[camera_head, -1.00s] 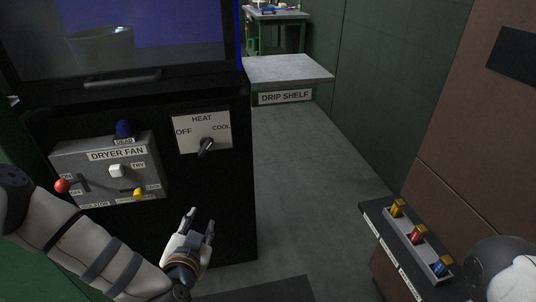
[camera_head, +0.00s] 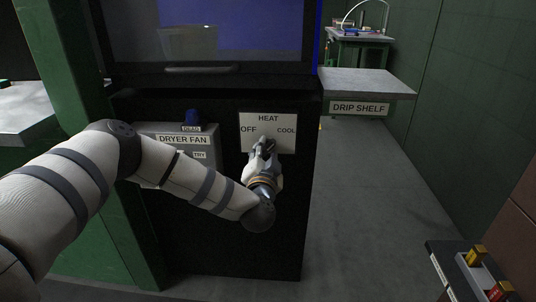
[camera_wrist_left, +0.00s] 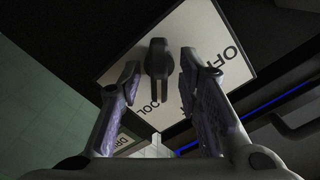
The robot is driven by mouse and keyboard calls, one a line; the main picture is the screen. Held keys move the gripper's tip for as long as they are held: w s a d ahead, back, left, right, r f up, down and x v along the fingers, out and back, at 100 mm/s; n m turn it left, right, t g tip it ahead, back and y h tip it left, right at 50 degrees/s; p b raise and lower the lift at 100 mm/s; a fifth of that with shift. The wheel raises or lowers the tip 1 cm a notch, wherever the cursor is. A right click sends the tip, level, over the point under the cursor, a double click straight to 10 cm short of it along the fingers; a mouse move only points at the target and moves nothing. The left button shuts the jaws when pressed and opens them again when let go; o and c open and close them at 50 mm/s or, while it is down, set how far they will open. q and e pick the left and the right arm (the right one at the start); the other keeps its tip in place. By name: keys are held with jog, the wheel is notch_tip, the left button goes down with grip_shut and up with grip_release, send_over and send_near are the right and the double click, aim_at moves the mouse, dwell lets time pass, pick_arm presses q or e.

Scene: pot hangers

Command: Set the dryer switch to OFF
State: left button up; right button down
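The heat panel (camera_head: 268,122) is a white plate marked HEAT, OFF and COOL on the black cabinet front. Its dark switch knob (camera_wrist_left: 158,58) shows in the left wrist view, with OFF to its upper right and COOL below it. My left gripper (camera_head: 264,150) is at the lower part of the panel. In the left wrist view its two fingers (camera_wrist_left: 160,72) are apart, one on each side of the knob; I cannot tell if they touch it. The grey DRYER FAN box (camera_head: 185,140) is left of the panel; my left arm hides its lower part and levers. My right gripper is not in view.
A blue knob (camera_head: 192,117) marked DEAD stands on top of the fan box. The drip shelf (camera_head: 368,82) juts out at the right of the cabinet. A green post (camera_head: 75,110) stands at left. A block with coloured switches (camera_head: 475,265) is at lower right. The floor between is clear.

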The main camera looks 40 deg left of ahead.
pick_arm(q)
jog(key=shift+w+a, duration=0.1)
jog(key=shift+w, duration=0.05)
jog(key=shift+p+v, duration=0.85)
jog(key=shift+v, duration=0.05)
jog(key=shift+s+d+r+p, duration=0.2)
jog(key=shift+s+r+p, duration=0.05)
jog(key=shift+s+p, duration=0.05)
jog(key=shift+s+f, duration=0.15)
jog(key=shift+f, duration=0.15)
